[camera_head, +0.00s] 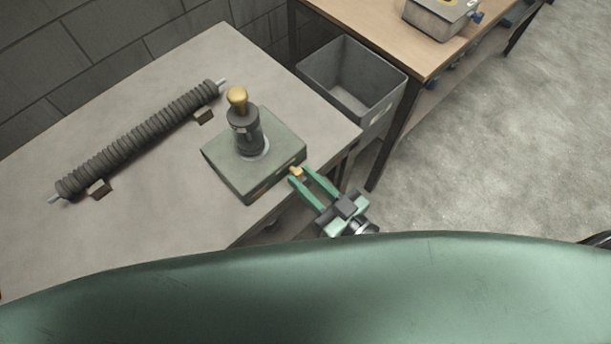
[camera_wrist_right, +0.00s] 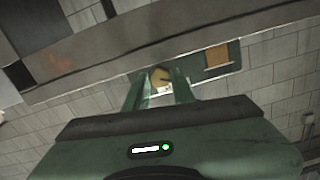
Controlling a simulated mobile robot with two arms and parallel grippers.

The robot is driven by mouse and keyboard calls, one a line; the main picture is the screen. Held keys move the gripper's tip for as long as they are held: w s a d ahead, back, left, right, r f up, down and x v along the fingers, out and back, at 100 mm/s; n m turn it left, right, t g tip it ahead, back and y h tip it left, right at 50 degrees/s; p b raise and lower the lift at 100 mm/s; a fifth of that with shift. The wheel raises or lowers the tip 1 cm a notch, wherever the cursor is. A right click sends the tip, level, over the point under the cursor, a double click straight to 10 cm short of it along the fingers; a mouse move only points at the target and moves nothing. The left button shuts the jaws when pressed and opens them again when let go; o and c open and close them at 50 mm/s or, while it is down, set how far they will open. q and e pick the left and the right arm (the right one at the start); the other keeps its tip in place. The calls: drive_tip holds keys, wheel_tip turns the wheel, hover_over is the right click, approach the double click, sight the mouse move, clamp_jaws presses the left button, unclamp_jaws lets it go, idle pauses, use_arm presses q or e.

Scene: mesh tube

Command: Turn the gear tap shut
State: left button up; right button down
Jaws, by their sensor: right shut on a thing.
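The gear tap (camera_head: 297,172) is a small yellow knob at the right corner of a green-grey box (camera_head: 225,165) on the table. In the right wrist view the tap (camera_wrist_right: 159,76) shows between the fingertips. My right gripper (camera_head: 298,177) is shut on the tap from the right front. It also shows in the right wrist view (camera_wrist_right: 160,82). The fingers hide part of the tap, and I cannot tell its turn angle. A dark cylinder with a brass knob (camera_head: 237,97) stands upright on the box. My left gripper is not in view.
A ribbed dark roller (camera_head: 140,140) lies on small brackets on the grey table (camera_head: 110,235). A grey bin (camera_head: 352,80) stands beyond the table. A wooden workbench (camera_head: 375,30) carries a metal box (camera_head: 440,18) at the back right. The floor at right is clear.

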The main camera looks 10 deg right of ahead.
drive_tip(key=shift+m, duration=1.1)
drive_tip(key=c, duration=1.2)
unclamp_jaws()
